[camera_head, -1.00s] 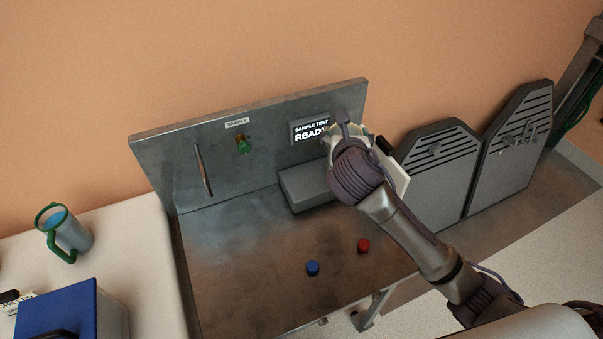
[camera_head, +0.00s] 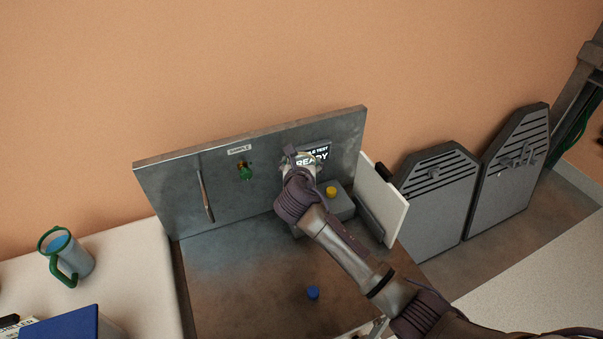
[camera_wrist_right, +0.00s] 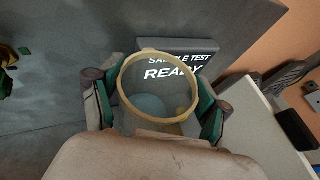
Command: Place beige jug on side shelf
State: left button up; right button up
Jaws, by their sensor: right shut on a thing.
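The beige jug shows in the right wrist view as a clear vessel with a beige rim (camera_wrist_right: 124,93) and something bluish inside. My right gripper (camera_wrist_right: 158,100) is shut on it, with green-padded fingers on both sides. In the head view my right gripper (camera_head: 302,165) is in front of the "SAMPLE TEST READY" screen (camera_head: 322,158), and my arm hides most of the jug. A white board (camera_head: 384,205), possibly the side shelf, stands out at the station's right side; its top looks bare. My left gripper is out of view.
A grey block with a yellow knob (camera_head: 331,191) is below the screen. A green-rimmed jug (camera_head: 68,256) stands on the left table (camera_head: 125,255). Grey vented panels (camera_head: 436,195) lean at the right.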

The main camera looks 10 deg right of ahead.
jog(key=shift+f, duration=1.85)
jog(key=o, duration=1.8)
jog(key=shift+s+f, duration=0.1)
jog(key=shift+f, duration=0.05)
jog(key=v, duration=1.2)
jog(key=shift+r, duration=0.25)
jog(key=shift+d+f, duration=0.1)
